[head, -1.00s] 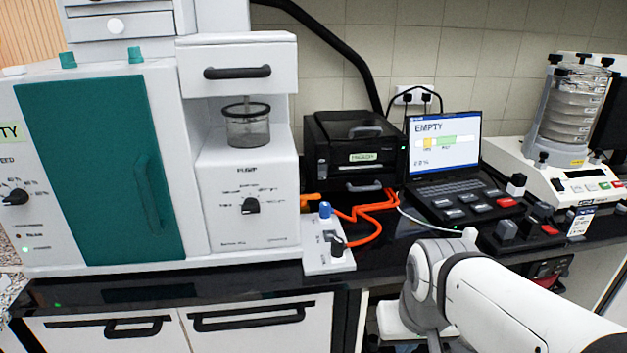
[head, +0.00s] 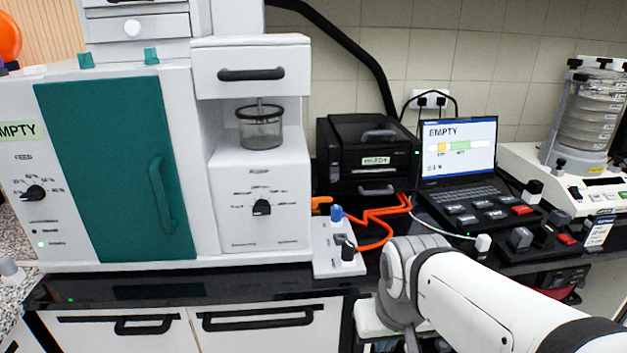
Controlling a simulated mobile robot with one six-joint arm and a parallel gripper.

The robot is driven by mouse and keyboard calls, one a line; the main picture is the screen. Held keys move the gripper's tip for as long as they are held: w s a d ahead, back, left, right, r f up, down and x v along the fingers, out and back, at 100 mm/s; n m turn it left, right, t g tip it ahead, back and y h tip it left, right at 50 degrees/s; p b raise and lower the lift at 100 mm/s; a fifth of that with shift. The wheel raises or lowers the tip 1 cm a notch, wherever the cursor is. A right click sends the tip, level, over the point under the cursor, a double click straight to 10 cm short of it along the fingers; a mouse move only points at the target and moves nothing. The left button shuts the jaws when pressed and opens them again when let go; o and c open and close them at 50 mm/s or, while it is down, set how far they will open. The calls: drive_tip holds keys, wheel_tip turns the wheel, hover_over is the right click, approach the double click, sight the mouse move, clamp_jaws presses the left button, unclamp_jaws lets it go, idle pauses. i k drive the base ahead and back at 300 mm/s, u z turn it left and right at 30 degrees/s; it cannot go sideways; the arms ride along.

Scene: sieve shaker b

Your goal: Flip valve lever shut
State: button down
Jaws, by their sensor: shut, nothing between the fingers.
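A small white valve block (head: 326,265) stands on the dark bench in front of the black printer-like box. It carries a blue knob or lever (head: 337,213) at the back and a black one (head: 347,249) at the front. I cannot tell which is the valve lever, or whether it is open or shut. Orange tubing (head: 375,238) runs beside the block. My white arm comes in from the lower right, its joint just right of and below the block in the picture. My gripper is out of view.
A white machine with a teal door (head: 115,170) and a glass jar (head: 260,132) stands on the left. A laptop (head: 458,150) reading EMPTY and a button panel (head: 485,212) are on the right. A sieve shaker (head: 585,120) stands far right. The dark bench edge (head: 150,287) is bare at the front left.

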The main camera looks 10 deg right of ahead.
sight(315, 201)
drive_tip(key=i, duration=0.9)
